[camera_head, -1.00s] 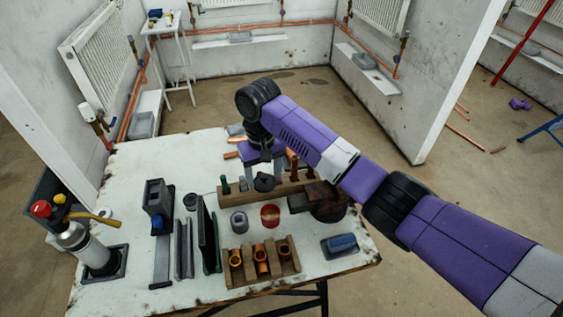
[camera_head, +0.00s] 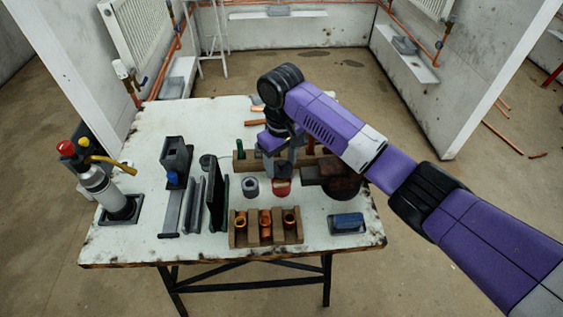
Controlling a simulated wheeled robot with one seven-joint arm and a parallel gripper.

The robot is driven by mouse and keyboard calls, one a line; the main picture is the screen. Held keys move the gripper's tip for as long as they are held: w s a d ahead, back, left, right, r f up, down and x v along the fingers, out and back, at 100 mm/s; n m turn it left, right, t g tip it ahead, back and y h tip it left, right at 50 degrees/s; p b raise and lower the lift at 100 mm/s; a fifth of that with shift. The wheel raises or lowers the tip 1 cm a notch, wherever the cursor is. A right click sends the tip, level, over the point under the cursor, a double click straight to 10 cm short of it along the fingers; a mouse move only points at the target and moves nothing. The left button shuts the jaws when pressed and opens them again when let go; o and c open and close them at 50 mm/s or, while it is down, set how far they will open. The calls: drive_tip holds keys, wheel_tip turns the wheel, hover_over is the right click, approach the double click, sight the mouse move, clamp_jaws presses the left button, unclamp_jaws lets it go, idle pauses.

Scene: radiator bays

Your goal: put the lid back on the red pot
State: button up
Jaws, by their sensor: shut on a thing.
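The red pot (camera_head: 282,188) stands upright on the white worktable, just right of a small grey pot (camera_head: 251,187). My gripper (camera_head: 281,162) is over the red pot, pointing down. It is shut on the dark grey lid (camera_head: 283,172), which shows as a small dark shape at the top of the red pot. My gripper and wrist hide part of the lid and the pot's rim. I cannot tell whether the lid touches the pot.
A wooden block with copper fittings (camera_head: 265,241) stands in front. A blue-topped box (camera_head: 347,222) lies at front right. A dark rusty block and pot (camera_head: 341,180) stand close right. Upright dark plates (camera_head: 218,203) and a torch bottle (camera_head: 104,193) are left.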

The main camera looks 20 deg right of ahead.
wheel_tip(320, 180, down, 3)
drive_tip(key=shift+r+b, duration=0.15)
drive_tip(key=shift+b, duration=0.95)
drive_tip(key=shift+f, duration=0.95)
drive_tip(key=shift+p, duration=0.55)
drive_tip(key=shift+f+p, duration=0.2)
drive_tip(key=shift+p, duration=0.45)
idle(1.2)
drive_tip(key=o, duration=1.7)
drive_tip(key=shift+r, duration=0.1)
